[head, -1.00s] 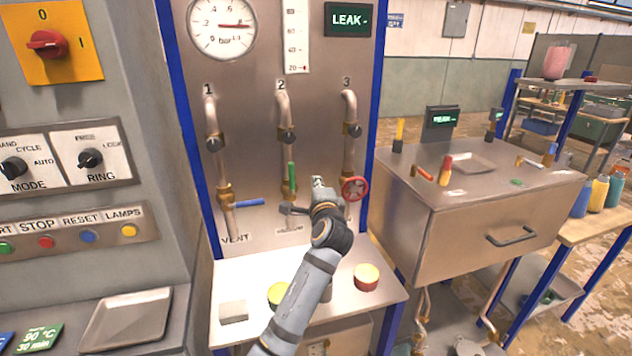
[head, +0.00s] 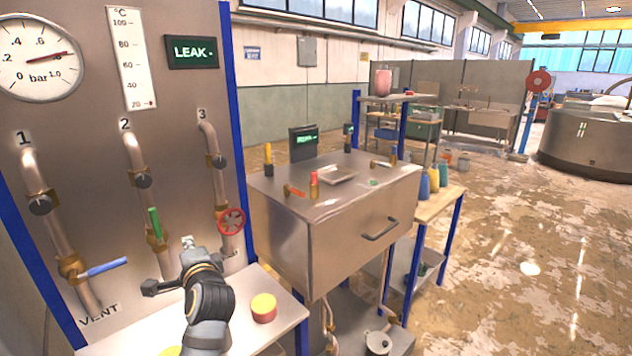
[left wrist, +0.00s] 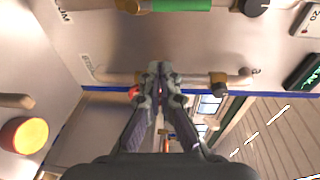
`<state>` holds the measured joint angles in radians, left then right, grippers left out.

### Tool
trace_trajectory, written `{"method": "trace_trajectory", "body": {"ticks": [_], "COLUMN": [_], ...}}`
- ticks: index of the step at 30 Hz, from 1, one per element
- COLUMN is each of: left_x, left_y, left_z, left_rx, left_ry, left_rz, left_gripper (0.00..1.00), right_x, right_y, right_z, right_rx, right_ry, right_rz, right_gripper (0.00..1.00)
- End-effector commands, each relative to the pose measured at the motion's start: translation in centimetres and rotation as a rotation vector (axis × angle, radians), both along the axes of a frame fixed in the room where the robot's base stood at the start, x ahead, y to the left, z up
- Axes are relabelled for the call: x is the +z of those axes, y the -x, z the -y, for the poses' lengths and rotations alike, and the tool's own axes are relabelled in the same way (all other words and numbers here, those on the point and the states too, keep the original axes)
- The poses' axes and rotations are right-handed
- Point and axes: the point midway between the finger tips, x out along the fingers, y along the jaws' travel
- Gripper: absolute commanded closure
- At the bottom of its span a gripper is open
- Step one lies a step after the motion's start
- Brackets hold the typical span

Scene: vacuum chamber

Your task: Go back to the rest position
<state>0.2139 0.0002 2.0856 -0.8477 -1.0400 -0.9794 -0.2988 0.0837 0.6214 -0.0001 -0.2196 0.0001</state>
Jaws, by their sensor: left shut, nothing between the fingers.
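My left gripper (head: 188,243) is in front of the pipe panel (head: 183,95) in the head view, beside the lower part of pipe 3 and above the small shelf. It is shut and empty. In the left wrist view its fingertips (left wrist: 160,72) meet with nothing between them, and pipework shows beyond them. The red handwheel (head: 231,221) on pipe 3 is just up and right of the gripper. The green lever (head: 154,223) on pipe 2 is to its left. I cannot tell how far the gripper is from the pipes. My right gripper is not in view.
A red-sided can with a yellow top (head: 263,307) stands on the shelf (head: 262,283) near my left arm. The blue vent lever (head: 104,267) is at left. A steel cabinet (head: 335,225) with tools on top stands right of the panel. Open floor (head: 520,250) lies at right.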

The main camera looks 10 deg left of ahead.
Motion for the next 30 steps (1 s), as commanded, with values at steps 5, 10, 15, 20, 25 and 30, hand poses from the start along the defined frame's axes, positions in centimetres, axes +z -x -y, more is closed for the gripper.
{"method": "trace_trajectory", "body": {"ticks": [5,10,15,20,25,30], "left_x": [-12.6,-20.8,-25.1,-27.5,-31.6,-38.1], "left_y": [6.0,13.3,19.4,24.8,26.7,26.0], "left_z": [2.0,5.2,8.1,10.5,11.4,10.7], "left_rx": [0.01,0.112,0.235,0.362,0.449,0.471], "left_ry": [0.465,0.856,1.1,1.271,1.345,1.341], "left_rz": [-0.082,-0.181,-0.274,-0.36,-0.412,-0.426], "left_gripper": [1.0,1.0,1.0,1.0,1.0,1.0], "right_x": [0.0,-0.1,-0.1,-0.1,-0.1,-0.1], "right_y": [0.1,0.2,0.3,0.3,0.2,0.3], "right_z": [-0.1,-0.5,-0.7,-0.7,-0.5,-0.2], "right_rx": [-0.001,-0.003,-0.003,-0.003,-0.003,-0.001], "right_ry": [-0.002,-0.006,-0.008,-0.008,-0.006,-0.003], "right_rz": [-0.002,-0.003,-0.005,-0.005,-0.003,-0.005], "right_gripper": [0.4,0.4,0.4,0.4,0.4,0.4]}}
